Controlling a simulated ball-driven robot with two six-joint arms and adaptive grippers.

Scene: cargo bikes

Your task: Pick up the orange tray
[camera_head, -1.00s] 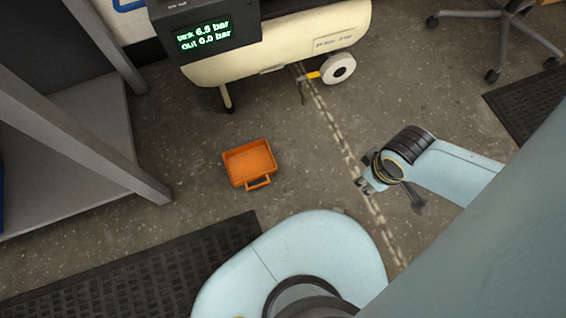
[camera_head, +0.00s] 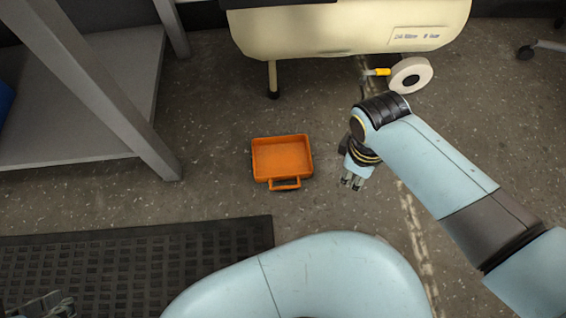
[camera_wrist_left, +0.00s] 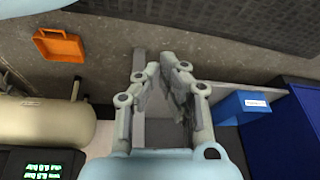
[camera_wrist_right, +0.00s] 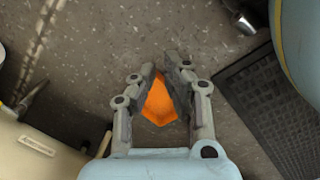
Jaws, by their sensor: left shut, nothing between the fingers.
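The orange tray (camera_head: 282,156) lies on the floor in the middle of the head view, with its handle loop toward me. My right gripper (camera_head: 352,183) is right of the tray, apart from it. In the right wrist view the tray (camera_wrist_right: 160,101) shows between and beyond the slightly parted, empty fingers (camera_wrist_right: 161,62), which hide its sides. My left gripper (camera_wrist_left: 158,62) is shut and empty; part of it shows at the bottom left corner of the head view. The tray (camera_wrist_left: 59,45) is also at the upper left of the left wrist view.
A grey metal bench (camera_head: 75,110) stands at the left. A cream tank (camera_head: 345,28) with a wheel (camera_head: 410,75) is behind the tray. A black rubber mat (camera_head: 140,265) lies in front of the bench. The floor around the tray is clear.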

